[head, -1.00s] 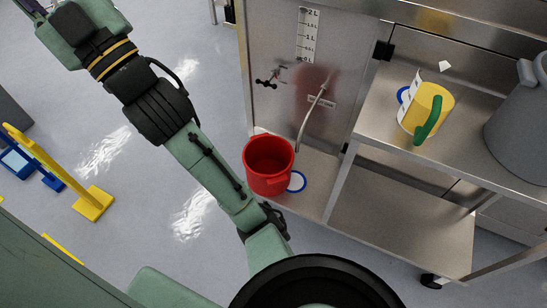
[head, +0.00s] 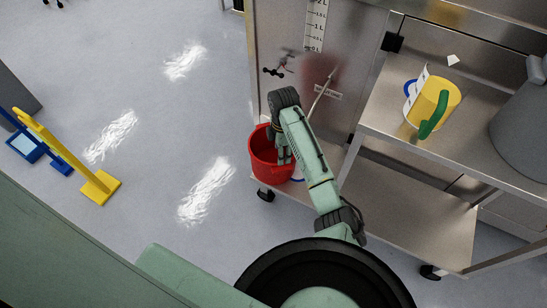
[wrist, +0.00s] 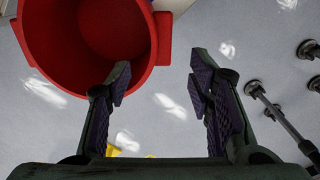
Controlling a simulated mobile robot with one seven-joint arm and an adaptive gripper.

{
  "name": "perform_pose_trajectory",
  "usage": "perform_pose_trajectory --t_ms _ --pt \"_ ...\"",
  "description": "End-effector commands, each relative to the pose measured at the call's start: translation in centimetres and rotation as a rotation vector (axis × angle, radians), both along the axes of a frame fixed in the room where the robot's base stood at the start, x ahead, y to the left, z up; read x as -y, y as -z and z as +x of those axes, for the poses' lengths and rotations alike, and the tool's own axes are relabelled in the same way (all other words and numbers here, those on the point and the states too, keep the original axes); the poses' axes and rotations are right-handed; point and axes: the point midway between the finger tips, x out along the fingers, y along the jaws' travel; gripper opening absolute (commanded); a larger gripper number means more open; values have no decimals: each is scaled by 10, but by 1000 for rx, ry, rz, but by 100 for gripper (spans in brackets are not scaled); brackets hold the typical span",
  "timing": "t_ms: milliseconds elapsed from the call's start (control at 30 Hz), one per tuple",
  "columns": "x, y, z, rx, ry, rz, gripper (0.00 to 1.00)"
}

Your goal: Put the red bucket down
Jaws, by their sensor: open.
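The red bucket (head: 264,165) stands upright on the lower left shelf of the metal cart in the head view, partly hidden by my arm. Its open mouth and right wall fill the upper left of the wrist view (wrist: 95,35). My gripper (wrist: 160,80) is open and empty in the wrist view. Its left finger overlaps the bucket's side in the picture, and its right finger is over bare floor. A lug on the bucket's rim shows just ahead between the fingertips. In the head view the fingers hang at the bucket's right side; contact cannot be told.
A blue-rimmed white disc (head: 298,179) lies on the shelf, partly hidden behind my arm. A yellow stand (head: 98,187) is on the floor left.

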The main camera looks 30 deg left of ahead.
Motion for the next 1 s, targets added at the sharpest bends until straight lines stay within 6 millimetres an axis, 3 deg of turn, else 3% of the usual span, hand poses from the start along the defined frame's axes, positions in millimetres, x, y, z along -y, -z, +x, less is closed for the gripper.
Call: perform_pose_trajectory --t_ms 200,533,733,1000 --pt "2 34 -2 -9 -2 -6 48" --pt "4 64 0 -6 -1 -5 48" --pt "6 95 1 -5 -3 -5 48" --pt "5 106 1 -3 -3 -3 48"
